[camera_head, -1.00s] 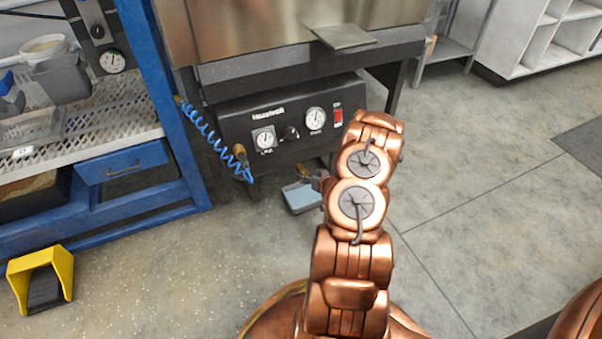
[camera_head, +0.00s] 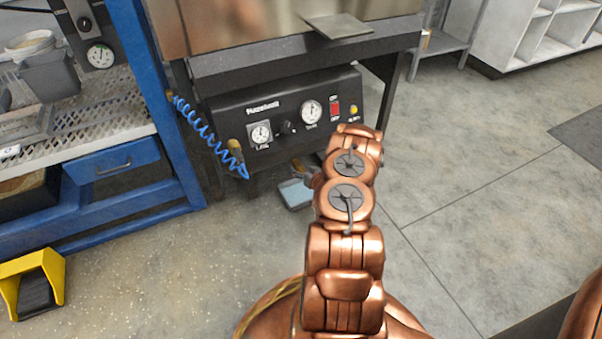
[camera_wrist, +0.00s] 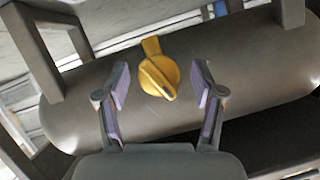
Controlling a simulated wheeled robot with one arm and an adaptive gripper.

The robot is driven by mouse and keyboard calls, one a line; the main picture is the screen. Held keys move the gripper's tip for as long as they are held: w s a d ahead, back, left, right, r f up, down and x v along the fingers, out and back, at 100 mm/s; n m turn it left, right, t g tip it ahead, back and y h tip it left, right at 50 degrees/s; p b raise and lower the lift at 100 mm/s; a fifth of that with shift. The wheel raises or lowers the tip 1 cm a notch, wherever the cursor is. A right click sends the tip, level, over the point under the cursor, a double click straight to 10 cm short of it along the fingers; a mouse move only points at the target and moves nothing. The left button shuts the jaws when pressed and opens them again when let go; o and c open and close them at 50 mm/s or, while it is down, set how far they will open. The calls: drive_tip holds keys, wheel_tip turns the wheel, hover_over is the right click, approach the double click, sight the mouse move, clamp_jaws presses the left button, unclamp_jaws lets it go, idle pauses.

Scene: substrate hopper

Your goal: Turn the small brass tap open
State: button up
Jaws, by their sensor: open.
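The small brass tap (camera_wrist: 158,76) shows in the wrist view, on the side of a dark grey rounded tank (camera_wrist: 80,105). Its yellow-brass handle has a ridge running from upper left to lower right, and a short stem rises above it. My gripper (camera_wrist: 161,86) is open, with one finger on each side of the tap and a visible gap to each. I cannot tell how far the fingertips are from the tap in depth. In the head view the tap and my gripper are hidden behind my copper arm and the black machine.
A black control panel (camera_head: 290,115) with gauges, a knob and a red switch faces me. A blue coiled hose (camera_head: 205,135) hangs at its left. A shallow tray (camera_head: 296,193) lies on the floor beneath. A yellow pedal (camera_head: 32,280) stands lower left.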

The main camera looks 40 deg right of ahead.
drive_tip(key=shift+w+d+f, duration=0.1)
drive_tip(key=shift+w, duration=0.2)
drive_tip(key=shift+c, duration=0.4)
drive_tip(key=c, duration=1.1)
drive_tip(key=shift+r+n+p, duration=0.2)
drive_tip(key=shift+n+p, duration=0.1)
drive_tip(key=shift+p, duration=0.7)
drive_tip(key=shift+a+n+g+p, duration=0.2)
drive_tip(key=shift+n+g+p, duration=0.15)
drive_tip(key=shift+p, duration=0.6)
drive_tip(key=n+h+p, duration=0.1)
drive_tip(key=p, duration=0.2)
drive_tip(key=shift+n+h, duration=0.25)
drive_tip(key=shift+h, duration=0.05)
drive_tip(key=shift+d+f+p, duration=0.1)
drive_tip(key=shift+f+p, duration=0.05)
drive_tip(key=shift+p, duration=0.3)
drive_tip(key=shift+f, duration=0.1)
